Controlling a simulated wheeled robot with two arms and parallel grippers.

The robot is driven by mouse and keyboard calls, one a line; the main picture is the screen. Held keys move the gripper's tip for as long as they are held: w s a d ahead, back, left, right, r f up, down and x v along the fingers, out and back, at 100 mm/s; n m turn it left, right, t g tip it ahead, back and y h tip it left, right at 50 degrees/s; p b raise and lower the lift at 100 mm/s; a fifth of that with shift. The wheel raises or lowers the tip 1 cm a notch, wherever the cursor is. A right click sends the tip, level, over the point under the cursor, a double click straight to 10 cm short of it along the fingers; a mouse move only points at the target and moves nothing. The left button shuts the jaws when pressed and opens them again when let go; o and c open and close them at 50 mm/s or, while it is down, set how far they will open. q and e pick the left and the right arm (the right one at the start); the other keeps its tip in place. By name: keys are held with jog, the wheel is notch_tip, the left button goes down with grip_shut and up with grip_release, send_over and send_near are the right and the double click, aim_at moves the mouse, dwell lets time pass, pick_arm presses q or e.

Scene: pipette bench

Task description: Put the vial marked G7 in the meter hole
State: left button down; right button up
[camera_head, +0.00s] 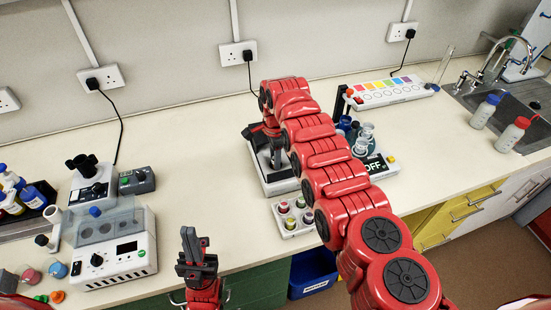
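A small white rack (282,224) near the front edge of the bench holds several vials with coloured caps (290,223). The marks on the vials are too small to read, so I cannot tell which is G7. My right arm reaches across the bench, and its dark gripper (272,150) points down over a white device (284,183) behind the rack. The arm hides part of that device, and any hole in it or vial in the gripper is not clear. My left gripper (194,240) is raised at the front edge, apart from the rack; its finger gap is unclear.
A white instrument with a clear lid (128,267) stands at the left. A device reading OFF (376,165) and glassware stand right of my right arm. A colour-striped white box (390,91) is at the back. Bare bench lies left of the rack.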

jog(key=shift+o, duration=0.2)
jog(key=shift+s+f, duration=0.3)
jog(key=shift+f, duration=0.15)
jog(key=shift+s+f, duration=0.15)
jog(key=shift+s, duration=0.1)
jog(key=shift+r, duration=0.25)
notch_tip(320, 180, up, 13)
jog(key=p, duration=0.5)
jog(key=shift+w+r, duration=0.2)
jog(key=shift+w, duration=0.25)
jog(key=shift+s+d+f, duration=0.1)
jog(key=shift+d, duration=0.05)
